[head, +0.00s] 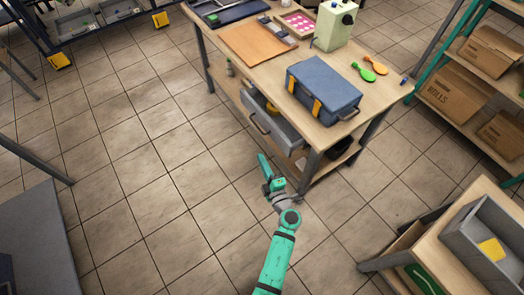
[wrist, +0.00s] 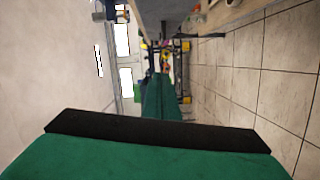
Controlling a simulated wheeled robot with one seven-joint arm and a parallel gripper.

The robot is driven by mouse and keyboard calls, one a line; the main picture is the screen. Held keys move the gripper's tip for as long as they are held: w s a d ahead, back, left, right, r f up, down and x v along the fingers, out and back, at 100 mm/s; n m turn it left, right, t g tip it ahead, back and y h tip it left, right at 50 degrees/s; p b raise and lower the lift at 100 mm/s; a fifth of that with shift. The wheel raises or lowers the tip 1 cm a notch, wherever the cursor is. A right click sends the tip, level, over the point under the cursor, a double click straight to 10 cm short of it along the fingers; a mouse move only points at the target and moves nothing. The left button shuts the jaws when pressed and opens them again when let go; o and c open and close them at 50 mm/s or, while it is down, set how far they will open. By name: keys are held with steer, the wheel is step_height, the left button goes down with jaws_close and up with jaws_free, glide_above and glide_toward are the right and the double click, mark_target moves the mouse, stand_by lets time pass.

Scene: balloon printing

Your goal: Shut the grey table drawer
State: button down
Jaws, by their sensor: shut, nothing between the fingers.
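The grey table drawer (head: 285,133) is under the wooden worktable (head: 385,93), pulled out partway on its near left side. Its inside shows, with something yellow in it. A handle is on its front face. My gripper (head: 262,160) is shut and empty, below and in front of the drawer in the head view, with a visible gap from it. In the wrist view my green gripper (wrist: 160,100) with a dark pad fills the middle and bottom. I cannot make out the drawer clearly there.
A blue toolbox (head: 322,88) with yellow latches stands on the table above the drawer. A shelf with cardboard boxes (head: 455,98) is at the right. A grey bin (head: 470,245) sits on a bench at the lower right. The tiled floor left of my arm is clear.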

steer(key=w+f, duration=0.1)
steer(key=w, duration=0.9)
steer(key=shift+w+a, duration=0.2)
steer(key=shift+w, duration=0.15)
steer(key=shift+f, duration=0.1)
